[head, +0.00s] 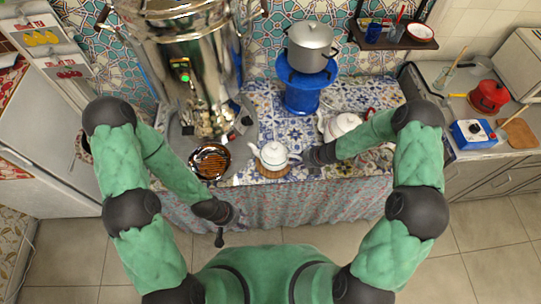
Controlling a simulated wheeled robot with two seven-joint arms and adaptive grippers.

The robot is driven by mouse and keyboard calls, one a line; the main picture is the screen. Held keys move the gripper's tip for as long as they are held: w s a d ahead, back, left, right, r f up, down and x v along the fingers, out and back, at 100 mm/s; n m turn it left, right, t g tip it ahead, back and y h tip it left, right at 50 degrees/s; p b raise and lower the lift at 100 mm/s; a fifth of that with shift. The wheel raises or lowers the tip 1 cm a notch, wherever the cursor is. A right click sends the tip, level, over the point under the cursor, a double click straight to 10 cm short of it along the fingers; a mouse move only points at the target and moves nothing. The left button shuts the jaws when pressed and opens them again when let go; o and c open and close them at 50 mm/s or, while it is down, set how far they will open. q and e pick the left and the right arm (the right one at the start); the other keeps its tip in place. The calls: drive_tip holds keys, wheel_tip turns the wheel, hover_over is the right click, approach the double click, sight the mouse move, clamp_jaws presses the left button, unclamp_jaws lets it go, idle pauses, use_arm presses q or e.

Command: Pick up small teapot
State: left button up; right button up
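A small white teapot (274,154) stands upright on a round wooden trivet (271,172) near the counter's front edge, its spout to the left. A larger white teapot (344,124) with red details stands behind it to the right, partly hidden by my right arm. My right gripper (308,157) is close to the right side of the small teapot, by its handle; whether they touch and how its fingers stand is unclear. My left gripper (220,240) hangs in front of the counter, low and left of the small teapot, apart from it. Its fingers are too small to read.
A large metal samovar (195,65) stands at the back left, with a round dark grate or bowl (209,161) in front. A blue stand (301,95) carries a grey pot (311,46) behind the small teapot. A red pot (488,96) is far right.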

clamp_jaws()
drive_tip(key=shift+r, duration=0.1)
drive_tip(key=shift+r, duration=0.15)
